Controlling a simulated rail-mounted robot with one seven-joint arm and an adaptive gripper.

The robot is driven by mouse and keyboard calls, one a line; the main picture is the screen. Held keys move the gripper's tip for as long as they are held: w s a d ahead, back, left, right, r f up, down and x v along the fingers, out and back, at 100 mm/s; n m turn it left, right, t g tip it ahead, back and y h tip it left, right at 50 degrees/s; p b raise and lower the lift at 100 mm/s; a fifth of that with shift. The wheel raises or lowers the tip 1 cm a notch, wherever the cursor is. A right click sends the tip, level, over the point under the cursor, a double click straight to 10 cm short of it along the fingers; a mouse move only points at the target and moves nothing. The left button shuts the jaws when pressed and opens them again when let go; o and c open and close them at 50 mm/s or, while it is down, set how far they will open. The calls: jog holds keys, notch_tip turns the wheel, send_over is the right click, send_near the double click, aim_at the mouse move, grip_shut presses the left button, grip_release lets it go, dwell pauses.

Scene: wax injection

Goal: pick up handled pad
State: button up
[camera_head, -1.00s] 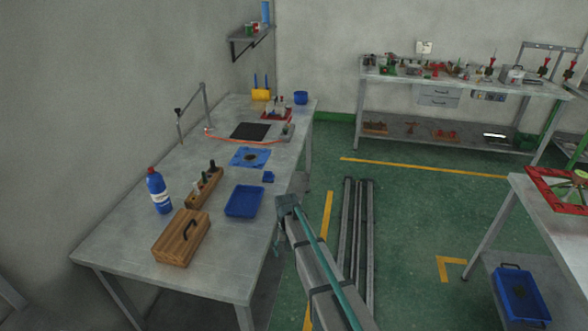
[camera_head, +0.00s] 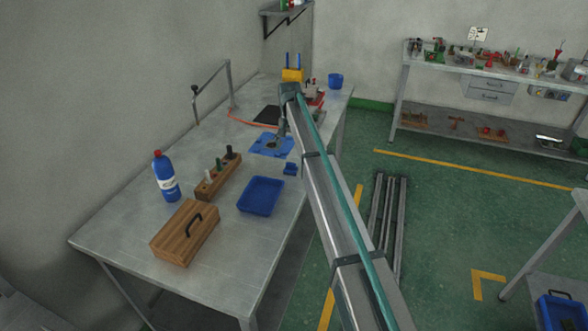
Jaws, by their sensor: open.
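The handled pad appears to be the wooden block (camera_head: 180,240) with a black handle (camera_head: 193,222) on top. It lies at the near end of the long metal table (camera_head: 215,285). My gripper (camera_head: 281,132) is small in view at the far end of my arm, over or near the blue mat (camera_head: 272,146) farther up the table. It is open and well apart from the wooden block. Its fingers are too small to see clearly.
A blue tray (camera_head: 261,196), a wooden holder (camera_head: 218,178) with several upright pegs and a blue bottle (camera_head: 165,177) stand close to the block. A small blue piece (camera_head: 290,169) lies near the mat. The table's front left part is clear.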

aim_at(291, 163)
jog(key=f+p, duration=0.1)
jog(key=f, duration=0.3)
jog(key=shift+s+f, duration=0.15)
jog(key=shift+s, duration=0.05)
jog(key=shift+w+d+f+p, duration=0.1)
jog(key=shift+f+p, duration=0.7)
jog(key=shift+f, duration=0.6)
jog(key=shift+d+f+p, duration=0.1)
jog(key=shift+f+p, duration=0.7)
jog(key=shift+f, duration=0.6)
jog(key=c, duration=1.2)
jog(key=shift+c, duration=0.2)
jog(key=shift+r, duration=0.1)
jog(key=shift+r+b, duration=0.45)
jog(key=shift+r, duration=0.35)
jog(key=s+d+r+b, duration=0.3)
jog(key=s+r+b, duration=0.3)
jog(key=s+r, duration=0.5)
jog(key=shift+s+r, duration=0.15)
jog(key=shift+s, duration=1.2)
